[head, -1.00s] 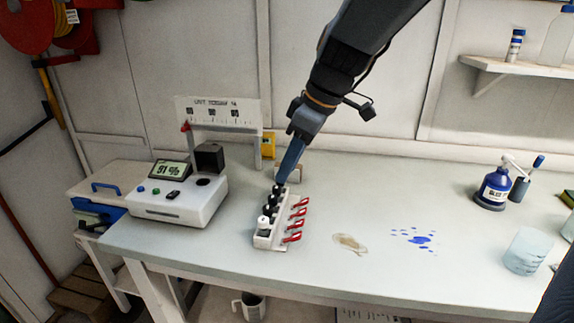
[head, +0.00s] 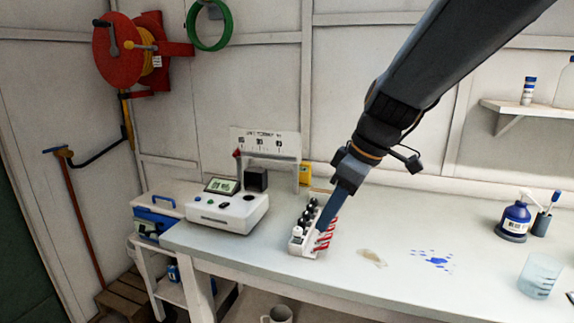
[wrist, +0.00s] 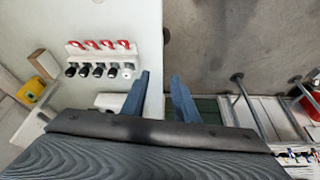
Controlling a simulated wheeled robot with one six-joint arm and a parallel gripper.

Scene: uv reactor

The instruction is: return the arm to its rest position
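My arm reaches in from the upper right of the head view, with my blue-fingered gripper (head: 322,226) pointing down in front of the vial rack. In the wrist view my gripper (wrist: 160,92) has its two fingers apart, with nothing between them but the bench edge and floor below. The white rack (head: 299,247) holds several dark-capped vials and one white-capped vial, with red clips along one side. The rack (wrist: 100,56) lies left of the fingers in the wrist view, apart from them.
A white instrument (head: 228,212) with a lit display stands left of the rack. A brown stain (head: 372,258) and blue drops (head: 434,260) mark the bench (head: 400,285). A blue bottle (head: 514,220) and a beaker (head: 539,275) stand at the right. A shelf (head: 510,107) hangs above.

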